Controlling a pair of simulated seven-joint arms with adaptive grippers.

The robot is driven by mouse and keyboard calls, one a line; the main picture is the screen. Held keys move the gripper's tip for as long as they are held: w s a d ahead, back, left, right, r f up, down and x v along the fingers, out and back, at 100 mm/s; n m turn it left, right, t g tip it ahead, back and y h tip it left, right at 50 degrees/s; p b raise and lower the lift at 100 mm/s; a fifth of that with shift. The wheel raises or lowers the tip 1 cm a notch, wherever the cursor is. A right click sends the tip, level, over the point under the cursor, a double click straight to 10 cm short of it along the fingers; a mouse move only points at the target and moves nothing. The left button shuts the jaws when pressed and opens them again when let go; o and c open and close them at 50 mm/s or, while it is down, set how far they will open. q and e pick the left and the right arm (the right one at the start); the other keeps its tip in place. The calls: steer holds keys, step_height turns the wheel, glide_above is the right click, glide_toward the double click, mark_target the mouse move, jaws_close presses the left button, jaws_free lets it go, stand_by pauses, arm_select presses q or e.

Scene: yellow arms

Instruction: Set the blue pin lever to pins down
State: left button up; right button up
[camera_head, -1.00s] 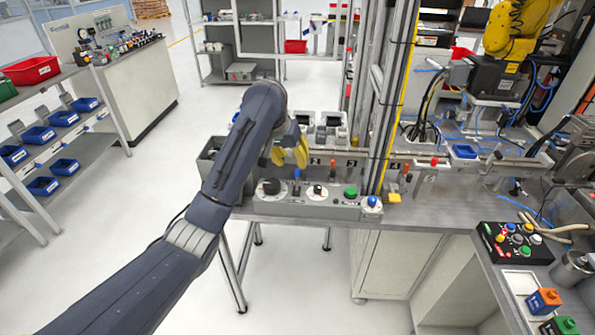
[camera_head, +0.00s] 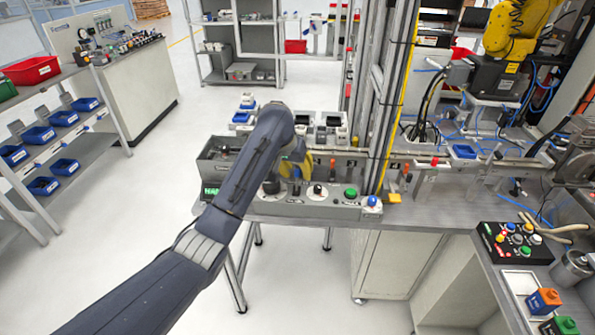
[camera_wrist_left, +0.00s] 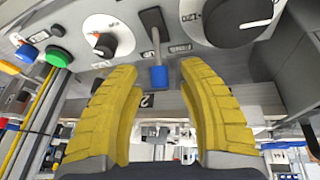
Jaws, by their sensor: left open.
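The blue pin lever (camera_head: 296,173) stands on the grey control panel (camera_head: 330,210), partly behind my left gripper. In the left wrist view the lever's blue tip (camera_wrist_left: 158,77) shows on a metal shaft, between the two yellow fingers and apart from both. My left gripper (camera_head: 292,167) is open with its fingers on either side of the lever; it also shows in the left wrist view (camera_wrist_left: 157,68). I cannot tell the lever's exact setting. My right gripper is not in view.
On the panel near the lever are a black rotary knob (camera_head: 271,186), a white dial with a black knob (camera_head: 317,191), a green button (camera_head: 350,192) and a blue button (camera_head: 371,201). Orange-red levers (camera_head: 332,168) stand behind. A grey upright frame rises to the right.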

arm_select(q)
jaws_close()
steer(key=shift+s, duration=0.1)
stand_by(0.3)
steer(key=t, duration=0.1)
steer(key=s+t, duration=0.1)
steer(key=t, duration=0.1)
steer(key=s+t, duration=0.1)
steer(key=shift+s+a+r+m+h, duration=0.15)
steer(key=shift+r+m+h, duration=0.15)
steer(key=s+t, duration=0.1)
steer(key=t, duration=0.1)
steer(key=s+t, duration=0.1)
steer(key=t, duration=0.1)
steer(key=shift+s+f+h, duration=0.1)
steer(key=shift+s+h, duration=0.1)
steer(key=shift+h, duration=0.2)
steer(key=shift+s+m+t, duration=0.1)
steer(key=shift+m+t, duration=0.2)
steer(key=shift+t, duration=0.2)
steer(key=shift+s+f, duration=0.1)
steer(key=shift+f, duration=0.05)
stand_by(0.4)
